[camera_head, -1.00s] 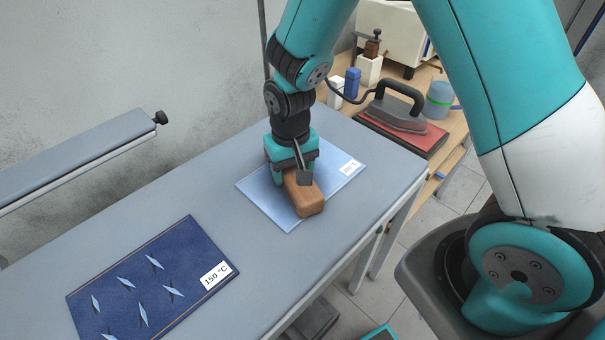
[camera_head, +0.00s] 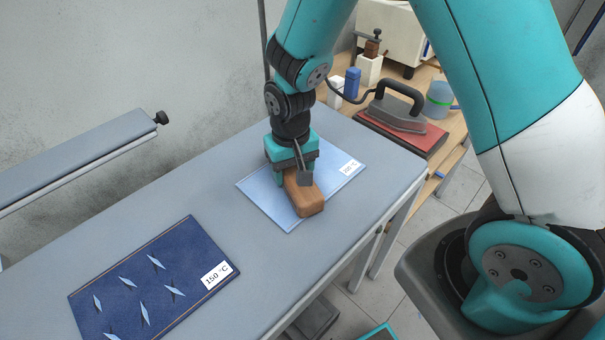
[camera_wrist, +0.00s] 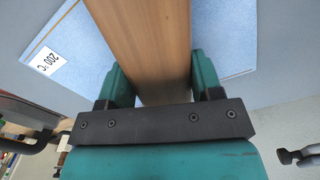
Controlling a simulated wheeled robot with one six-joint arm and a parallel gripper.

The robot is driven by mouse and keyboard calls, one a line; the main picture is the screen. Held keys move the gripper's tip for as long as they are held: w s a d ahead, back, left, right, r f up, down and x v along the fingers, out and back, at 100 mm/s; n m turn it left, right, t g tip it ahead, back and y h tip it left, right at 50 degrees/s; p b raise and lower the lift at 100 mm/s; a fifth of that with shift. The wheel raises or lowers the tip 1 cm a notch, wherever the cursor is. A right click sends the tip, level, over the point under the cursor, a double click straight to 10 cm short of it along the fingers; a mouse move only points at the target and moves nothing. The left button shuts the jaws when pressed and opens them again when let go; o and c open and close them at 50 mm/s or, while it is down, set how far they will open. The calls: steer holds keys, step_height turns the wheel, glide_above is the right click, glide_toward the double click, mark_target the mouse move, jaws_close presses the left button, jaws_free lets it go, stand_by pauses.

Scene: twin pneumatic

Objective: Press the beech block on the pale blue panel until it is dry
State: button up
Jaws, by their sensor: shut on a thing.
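The beech block (camera_head: 308,200) is a brown wooden bar lying over the middle of the pale blue panel (camera_head: 259,191). My gripper (camera_head: 293,177) points down and is shut on the block, one finger on each side. In the wrist view the block (camera_wrist: 145,45) runs up between the teal fingers (camera_wrist: 161,85). The panel (camera_wrist: 85,52) shows on both sides of it, with a "200 °C" label. The block appears to rest on the panel; its underside is hidden. I cannot tell whether the panel is damp.
A dark blue panel (camera_head: 190,262) marked "150 °C", with several slits, lies on the grey table (camera_head: 240,180) at the front left. An iron (camera_head: 399,112) on a red pad, a blue bottle (camera_head: 352,83) and a jar (camera_head: 438,100) stand on a wooden bench behind.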

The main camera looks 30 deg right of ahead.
step_height(320, 180, up, 8)
steer(key=p, duration=0.7)
steer(key=shift+r, duration=0.15)
